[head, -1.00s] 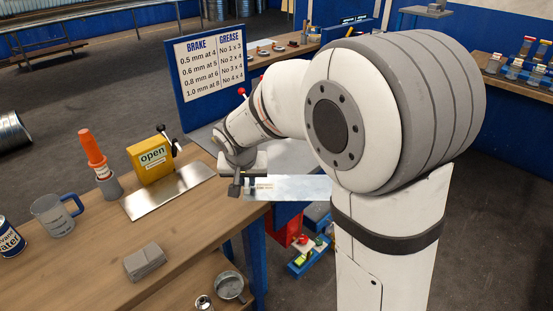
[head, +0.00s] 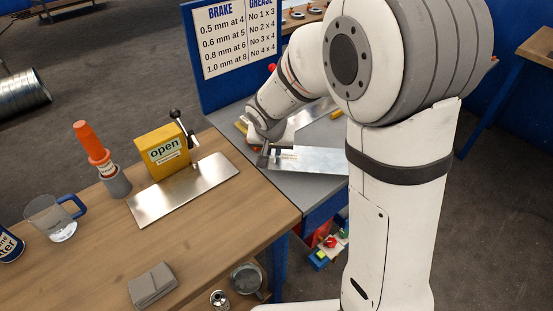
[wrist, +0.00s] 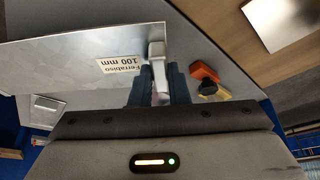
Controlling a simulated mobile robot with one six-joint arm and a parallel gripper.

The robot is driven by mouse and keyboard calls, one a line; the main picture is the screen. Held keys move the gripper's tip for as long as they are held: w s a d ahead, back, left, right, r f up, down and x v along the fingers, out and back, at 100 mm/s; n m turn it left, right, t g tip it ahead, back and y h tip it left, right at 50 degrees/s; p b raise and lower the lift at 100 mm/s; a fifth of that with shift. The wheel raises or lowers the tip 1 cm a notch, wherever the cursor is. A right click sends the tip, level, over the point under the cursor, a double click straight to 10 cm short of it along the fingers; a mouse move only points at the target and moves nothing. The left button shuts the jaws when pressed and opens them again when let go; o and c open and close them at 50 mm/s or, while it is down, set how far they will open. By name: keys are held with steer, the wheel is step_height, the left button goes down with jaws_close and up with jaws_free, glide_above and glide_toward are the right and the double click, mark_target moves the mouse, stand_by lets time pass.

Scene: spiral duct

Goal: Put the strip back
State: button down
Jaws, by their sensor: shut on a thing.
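The strip is a pale, shiny metal sheet (head: 312,160) with a small printed label. My gripper (wrist: 160,68) is shut on it at its end; a light block shows between the fingers. In the wrist view the strip (wrist: 75,60) extends to the left, its label reading "Ferrabiso 100 mm". In the head view it is over the grey bench top, its right end behind my arm. I cannot tell whether it touches the surface.
A yellow "open" box (head: 162,152) with a lever stands by another metal sheet (head: 180,192) on the wooden bench. An orange-topped tool (head: 90,143), a mug (head: 50,215) and a grey block (head: 152,284) are nearby. A blue board (head: 190,60) rises behind the grey top.

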mark_target(273, 161)
step_height(273, 161, down, 4)
steer(key=shift+f, duration=0.15)
steer(key=shift+s+b, duration=0.1)
steer(key=shift+b, duration=0.25)
steer(key=c, duration=1.8)
jaws_free()
steer(key=shift+f, duration=0.15)
steer(key=shift+c, duration=0.2)
steer(key=o, duration=0.5)
steer(key=shift+c, duration=0.2)
